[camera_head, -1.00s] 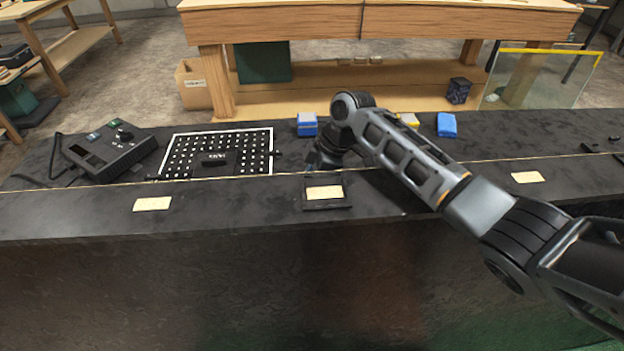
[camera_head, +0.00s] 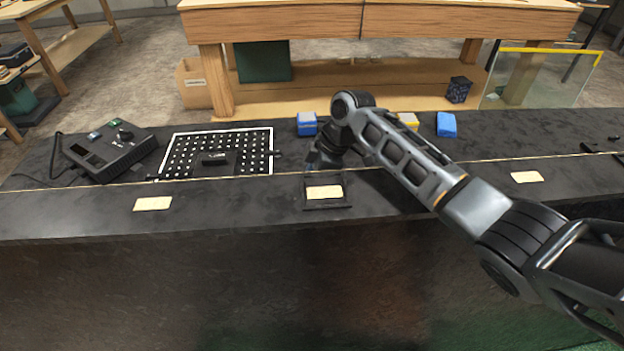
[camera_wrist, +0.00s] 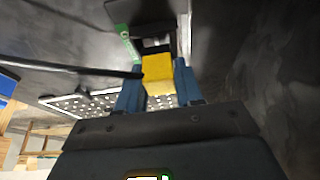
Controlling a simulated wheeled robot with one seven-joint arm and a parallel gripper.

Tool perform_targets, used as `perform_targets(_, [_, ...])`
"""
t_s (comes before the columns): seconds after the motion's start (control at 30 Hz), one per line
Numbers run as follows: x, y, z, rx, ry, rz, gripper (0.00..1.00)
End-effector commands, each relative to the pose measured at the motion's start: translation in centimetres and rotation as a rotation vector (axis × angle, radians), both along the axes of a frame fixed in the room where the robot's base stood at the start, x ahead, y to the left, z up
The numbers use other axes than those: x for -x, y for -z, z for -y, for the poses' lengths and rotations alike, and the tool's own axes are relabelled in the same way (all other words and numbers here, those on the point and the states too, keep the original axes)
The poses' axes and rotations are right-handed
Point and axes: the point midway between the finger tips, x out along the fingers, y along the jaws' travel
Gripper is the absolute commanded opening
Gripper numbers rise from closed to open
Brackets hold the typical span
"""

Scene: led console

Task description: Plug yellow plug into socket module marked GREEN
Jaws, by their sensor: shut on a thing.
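In the wrist view the yellow plug (camera_wrist: 158,73) sits between the two blue fingers of my gripper (camera_wrist: 158,88), which is shut on it. A dark cable (camera_wrist: 85,69) runs left across the picture beside the plug. Just ahead of the plug is a dark socket module (camera_wrist: 140,12) with a green strip (camera_wrist: 127,43) on its left side. The plug's front end is close to the module; I cannot tell whether it is inside. In the head view my gripper (camera_head: 318,165) is low over the bench, and the plug is hidden there.
A dark console (camera_head: 112,150) with a knob stands at the left of the black bench (camera_head: 240,212). A perforated board (camera_head: 180,172) lies beside it. Blue-and-grey block (camera_head: 307,125), yellow block (camera_head: 408,120) and blue block (camera_head: 446,125) stand behind. Cream label (camera_head: 324,192) lies near my gripper.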

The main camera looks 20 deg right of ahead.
Motion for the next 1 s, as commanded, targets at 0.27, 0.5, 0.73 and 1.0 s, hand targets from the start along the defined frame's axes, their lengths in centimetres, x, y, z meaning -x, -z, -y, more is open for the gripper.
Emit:
perform_targets(0.27, [0.00,0.00,0.00,0.000,0.000,0.000,0.06])
perform_targets(0.5, [0.00,0.22,-0.02,0.000,0.000,0.000,0.06])
perform_targets(0.73, [0.01,0.62,-0.01,0.000,0.001,0.000,0.06])
perform_targets(1.0, [0.01,0.82,-0.01,0.000,0.001,0.000,0.06])
